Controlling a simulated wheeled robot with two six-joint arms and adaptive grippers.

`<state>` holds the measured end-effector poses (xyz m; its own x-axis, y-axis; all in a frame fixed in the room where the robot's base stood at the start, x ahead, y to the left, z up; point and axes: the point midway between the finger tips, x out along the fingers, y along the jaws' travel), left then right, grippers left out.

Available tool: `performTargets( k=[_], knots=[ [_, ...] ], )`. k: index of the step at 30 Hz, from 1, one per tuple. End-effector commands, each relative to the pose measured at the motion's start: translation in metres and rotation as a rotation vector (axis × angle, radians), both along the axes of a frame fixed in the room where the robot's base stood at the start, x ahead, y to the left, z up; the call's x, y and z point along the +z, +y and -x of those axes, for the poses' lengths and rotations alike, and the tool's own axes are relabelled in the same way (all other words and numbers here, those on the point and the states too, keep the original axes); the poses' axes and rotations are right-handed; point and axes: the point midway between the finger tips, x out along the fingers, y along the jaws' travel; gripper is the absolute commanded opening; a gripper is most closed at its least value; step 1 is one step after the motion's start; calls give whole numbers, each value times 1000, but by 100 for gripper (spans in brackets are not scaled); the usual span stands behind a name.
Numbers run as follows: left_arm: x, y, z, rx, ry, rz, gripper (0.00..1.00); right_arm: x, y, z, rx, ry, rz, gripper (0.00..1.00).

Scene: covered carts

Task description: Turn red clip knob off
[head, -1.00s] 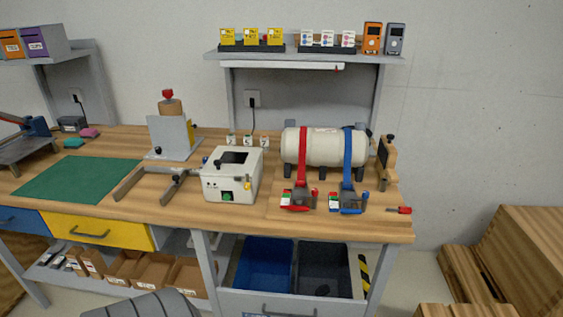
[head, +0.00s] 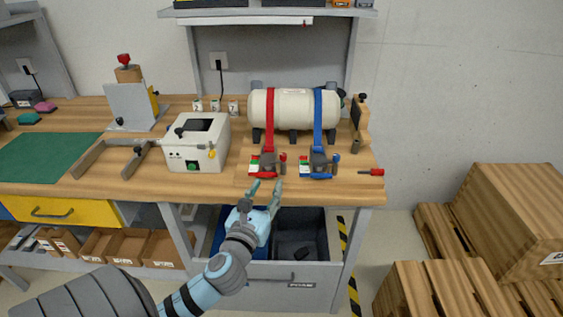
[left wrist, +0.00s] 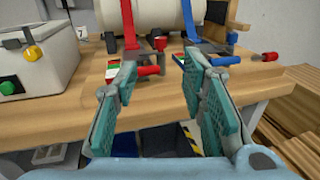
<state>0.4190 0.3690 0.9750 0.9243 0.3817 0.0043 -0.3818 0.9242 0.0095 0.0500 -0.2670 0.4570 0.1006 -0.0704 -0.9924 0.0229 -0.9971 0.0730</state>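The red clip (head: 267,162) sits at the lower end of a red strap (head: 270,122), near the front of the wooden bench. The strap runs over a cream tank (head: 294,108). A small red-topped knob (head: 283,157) stands at the clip's right side; the clip's red parts (left wrist: 149,71) also show in the left wrist view. My left gripper (head: 266,185) is open and empty, its fingertips just short of the clip at the bench's front edge. In the left wrist view the fingers (left wrist: 155,78) flank the clip, with no contact visible. My right gripper is not in view.
A blue clip (head: 319,164) on a blue strap stands close to the right. A white box (head: 199,143) with a green button is to the left. A red-handled tool (head: 371,172) lies at the right edge. Bins (head: 300,239) are below.

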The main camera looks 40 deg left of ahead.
Motion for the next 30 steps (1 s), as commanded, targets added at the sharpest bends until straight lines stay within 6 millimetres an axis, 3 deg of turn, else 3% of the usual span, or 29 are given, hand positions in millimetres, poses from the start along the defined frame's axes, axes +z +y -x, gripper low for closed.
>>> performTargets(
  k=[9,13,18,25,30],
  knots=[
    [-1,33,-83,-1,-2,6,38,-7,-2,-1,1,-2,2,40],
    [-2,42,-106,-2,-1,8,38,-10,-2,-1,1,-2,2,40],
    [-1,47,-119,-4,0,8,38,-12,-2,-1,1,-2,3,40],
    [-1,47,-120,-4,0,9,38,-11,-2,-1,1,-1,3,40],
    [-1,47,-120,-4,1,9,10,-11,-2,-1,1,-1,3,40]
  ],
)
